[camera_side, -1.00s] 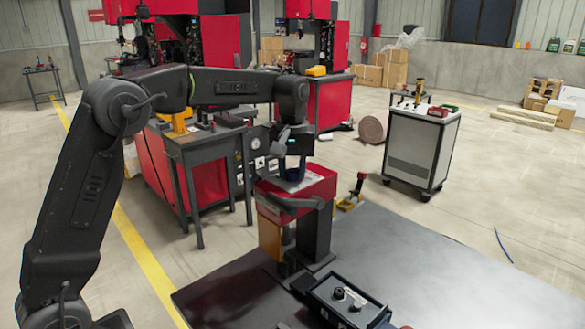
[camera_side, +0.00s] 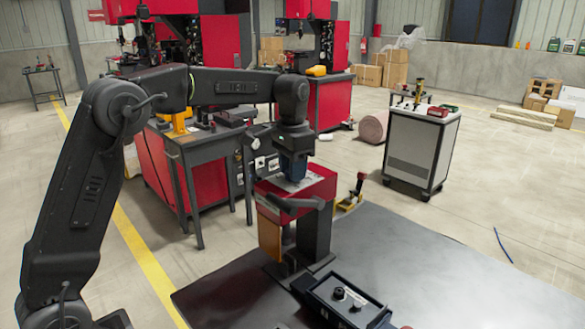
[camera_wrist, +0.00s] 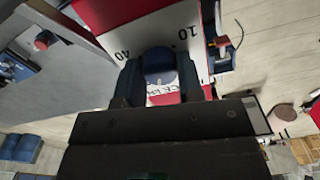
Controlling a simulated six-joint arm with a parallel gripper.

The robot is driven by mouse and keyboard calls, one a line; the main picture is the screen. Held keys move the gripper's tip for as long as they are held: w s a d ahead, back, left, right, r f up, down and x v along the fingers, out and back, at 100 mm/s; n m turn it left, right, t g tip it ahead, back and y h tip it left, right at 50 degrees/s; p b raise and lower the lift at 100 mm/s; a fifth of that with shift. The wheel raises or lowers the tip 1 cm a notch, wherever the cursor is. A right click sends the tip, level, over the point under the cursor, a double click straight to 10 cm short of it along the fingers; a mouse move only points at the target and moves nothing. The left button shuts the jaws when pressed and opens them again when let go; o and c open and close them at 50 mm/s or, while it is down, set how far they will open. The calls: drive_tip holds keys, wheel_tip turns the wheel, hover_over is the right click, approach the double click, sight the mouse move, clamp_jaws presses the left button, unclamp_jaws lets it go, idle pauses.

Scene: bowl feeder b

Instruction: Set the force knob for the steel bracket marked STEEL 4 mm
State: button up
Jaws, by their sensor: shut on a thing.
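The force knob (camera_wrist: 158,62) is dark blue and sits on a white dial plate (camera_wrist: 181,30) with the numbers 40 and 10 printed beside it. The plate is on top of a red machine (camera_side: 312,186) in the side view. My gripper (camera_wrist: 160,80) is shut on the knob, with a dark finger on each side of it in the wrist view. In the side view my gripper (camera_side: 294,176) points down onto the machine's top and hides the knob. I cannot make out the steel bracket or its STEEL 4 mm marking.
A dark grey table (camera_side: 440,265) spreads to the right of the red machine. A black tray-like box (camera_side: 322,293) with small round black parts lies at its front. A grey cart (camera_side: 421,150) stands behind. A red and grey bench (camera_side: 165,165) stands behind left.

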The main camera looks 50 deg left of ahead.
drive_tip(key=shift+m, duration=1.2)
drive_tip(key=o, duration=0.9)
drive_tip(key=shift+r, duration=0.15)
drive_tip(key=shift+r, duration=6.8)
